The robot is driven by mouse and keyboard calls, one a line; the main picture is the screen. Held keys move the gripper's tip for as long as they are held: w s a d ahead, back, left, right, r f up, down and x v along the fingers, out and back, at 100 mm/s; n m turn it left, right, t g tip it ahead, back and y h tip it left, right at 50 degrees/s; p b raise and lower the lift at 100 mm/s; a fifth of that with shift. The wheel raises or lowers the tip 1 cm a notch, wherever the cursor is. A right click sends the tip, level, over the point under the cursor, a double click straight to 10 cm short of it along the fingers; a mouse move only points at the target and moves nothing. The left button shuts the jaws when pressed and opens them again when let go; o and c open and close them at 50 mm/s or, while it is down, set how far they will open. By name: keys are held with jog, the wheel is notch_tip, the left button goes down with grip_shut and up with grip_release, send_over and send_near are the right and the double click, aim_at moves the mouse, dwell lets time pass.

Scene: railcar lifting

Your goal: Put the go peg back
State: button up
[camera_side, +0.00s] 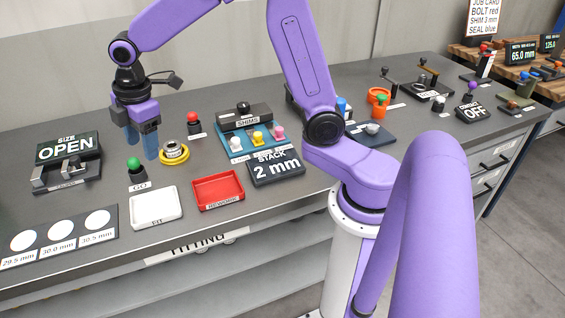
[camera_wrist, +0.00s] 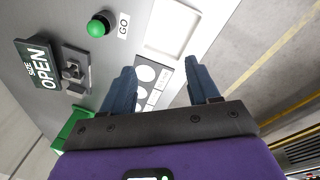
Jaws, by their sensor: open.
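The go peg (camera_side: 135,164) has a green ball top on a dark body and stands upright behind the GO label (camera_side: 140,186) on the bench. Its green top (camera_wrist: 97,27) shows at the upper left of the wrist view, beside the label. Whether it is fully seated I cannot tell. My gripper (camera_side: 142,146) is open and empty, with its blue fingers pointing down above the bench, close behind the peg and apart from it. In the wrist view the two fingers (camera_wrist: 160,68) are spread with nothing between them.
A yellow ring with a metal part (camera_side: 174,152) is right of my fingers. A red-topped peg (camera_side: 193,120) stands behind it. The white FIT tray (camera_side: 155,207) and red REWORK tray (camera_side: 217,190) are in front. The OPEN size gauge (camera_side: 66,163) is at left.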

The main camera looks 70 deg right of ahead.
jog(key=s+d+m, duration=0.1)
jog(key=s+d, duration=0.1)
jog(key=s, duration=1.3)
jog(key=s+d+f+m+g, duration=0.1)
jog(key=s+d, duration=0.2)
jog(key=s, duration=1.2)
jog(key=shift+s+f+m+g, duration=0.2)
jog(key=shift+f+m+g, duration=0.05)
jog(key=shift+m+g, duration=0.05)
